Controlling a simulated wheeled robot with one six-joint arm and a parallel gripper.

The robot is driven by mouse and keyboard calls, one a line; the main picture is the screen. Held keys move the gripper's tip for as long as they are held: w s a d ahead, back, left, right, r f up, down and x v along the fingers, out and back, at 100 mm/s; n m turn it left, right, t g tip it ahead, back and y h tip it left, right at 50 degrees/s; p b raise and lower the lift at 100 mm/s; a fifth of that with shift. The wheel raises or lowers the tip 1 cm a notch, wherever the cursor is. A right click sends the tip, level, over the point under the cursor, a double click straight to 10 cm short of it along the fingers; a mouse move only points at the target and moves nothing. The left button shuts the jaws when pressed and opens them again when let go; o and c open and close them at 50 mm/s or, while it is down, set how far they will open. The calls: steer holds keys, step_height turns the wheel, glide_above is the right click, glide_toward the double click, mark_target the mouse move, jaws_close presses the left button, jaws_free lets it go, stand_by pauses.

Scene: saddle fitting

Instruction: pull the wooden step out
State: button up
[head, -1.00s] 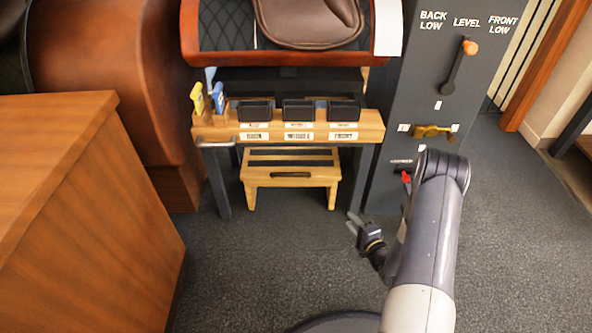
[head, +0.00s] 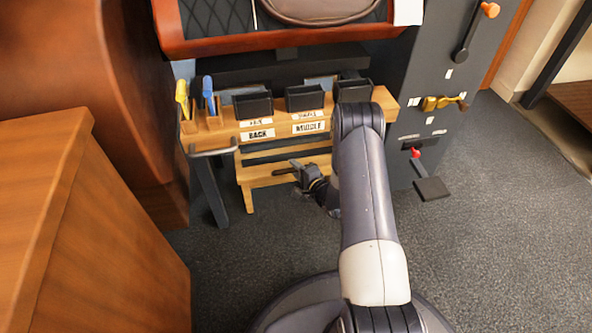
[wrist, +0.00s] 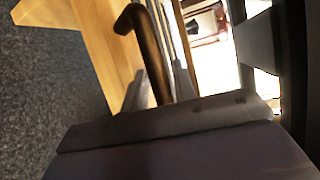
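The wooden step (head: 262,172) stands under the wooden bench shelf, a pale two-tread stool with a dark handle (head: 284,171) on its front. The arm covers its right part in the head view. My gripper (head: 292,165) is at the front of the step, by the handle. In the wrist view, the step's pale wood (wrist: 105,45) and the dark curved handle (wrist: 148,50) are close up, with the handle running in among the finger tips (wrist: 158,85). The fingers look apart, and I see no firm grip on the handle.
The bench shelf (head: 225,131) above carries black bins, labels and yellow and blue tools. A grey rail and leg (head: 208,185) stand left of the step. A dark panel with levers (head: 425,130) is at right, a wooden cabinet (head: 100,240) at left. Carpet in front is clear.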

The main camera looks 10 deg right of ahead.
steer(key=shift+c, duration=0.5)
jaws_close()
steer(key=shift+s, duration=0.1)
